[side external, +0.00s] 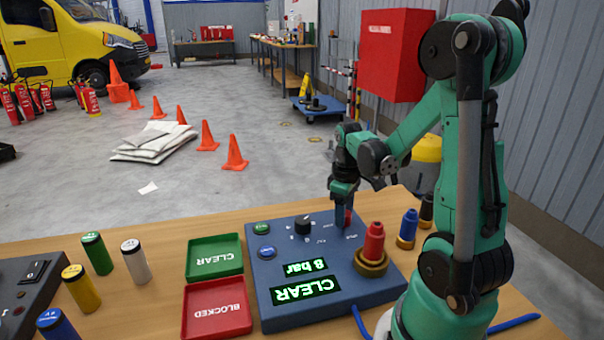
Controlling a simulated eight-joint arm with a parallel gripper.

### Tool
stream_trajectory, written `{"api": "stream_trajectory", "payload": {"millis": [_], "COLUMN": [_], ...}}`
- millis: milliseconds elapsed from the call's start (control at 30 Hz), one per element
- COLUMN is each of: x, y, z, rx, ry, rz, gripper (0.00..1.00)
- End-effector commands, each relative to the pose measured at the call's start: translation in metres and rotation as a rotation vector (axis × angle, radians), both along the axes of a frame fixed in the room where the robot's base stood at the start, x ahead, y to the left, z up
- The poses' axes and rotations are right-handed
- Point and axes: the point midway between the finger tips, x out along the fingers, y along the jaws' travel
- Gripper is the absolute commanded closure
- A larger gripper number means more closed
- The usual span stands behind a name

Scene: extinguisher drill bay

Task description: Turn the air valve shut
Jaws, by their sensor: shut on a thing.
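The blue test console (262,312) stands on the wooden bench, with its lettering upside down in this view. My gripper (345,224) points down at the console's far right part and is shut on a small red part, which I take to be the air valve (348,217). The fingers hide most of it, so I cannot tell which way it is turned. The console's displays are lit green and read "8 bar" (305,267) and "CLEAR" (305,290).
A red nozzle with a brass collar (373,243) stands upright close to my gripper's right. A black knob (305,224) and two buttons are to its left. Green CLEAR (214,271) and red BLOCKED (216,326) trays lie left of the console. Several coloured cylinders stand further left.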

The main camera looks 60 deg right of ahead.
Motion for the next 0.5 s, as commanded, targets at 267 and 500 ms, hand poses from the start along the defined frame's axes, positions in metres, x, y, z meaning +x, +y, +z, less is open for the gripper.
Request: {"api": "stream_trajectory", "payload": {"millis": [267,500], "x": [0.0002,0.0003], "y": [-0.0007,-0.0007], "z": [-0.0002,-0.0002], "rx": [-0.003,-0.003], "ry": [-0.003,-0.003], "rz": [0.148,0.206], "gripper": [1.0,1.0]}}
